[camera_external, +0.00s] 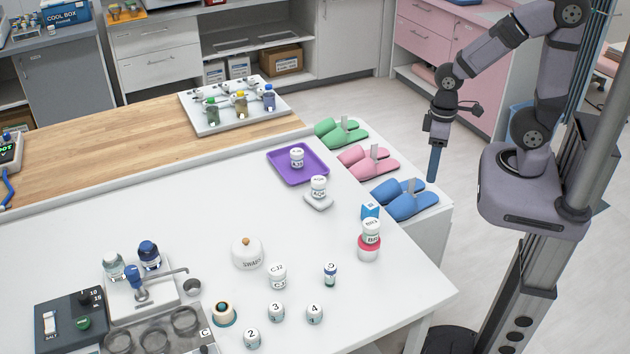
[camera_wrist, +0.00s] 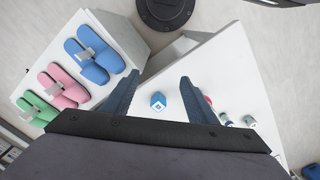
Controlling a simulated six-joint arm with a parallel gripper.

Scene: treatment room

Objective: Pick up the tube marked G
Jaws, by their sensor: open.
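I cannot make out a clear letter G on any tube. A small white tube with a dark blue cap and one unclear round letter (camera_external: 330,275) stands upright on the white table (camera_external: 400,290), right of the jar marked C12 (camera_external: 277,276). My gripper (camera_external: 433,178) points down, high at the right, well apart from that tube, by the slippers. In the wrist view my gripper (camera_wrist: 158,77) shows its two blue fingers spread wide with nothing held. A small blue and white box (camera_wrist: 158,101) appears between them, below on the table.
White pots marked 2, 3 and 4 (camera_external: 314,314) stand near the small tube. Slippers (camera_external: 405,199) lie beyond the table's right edge.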

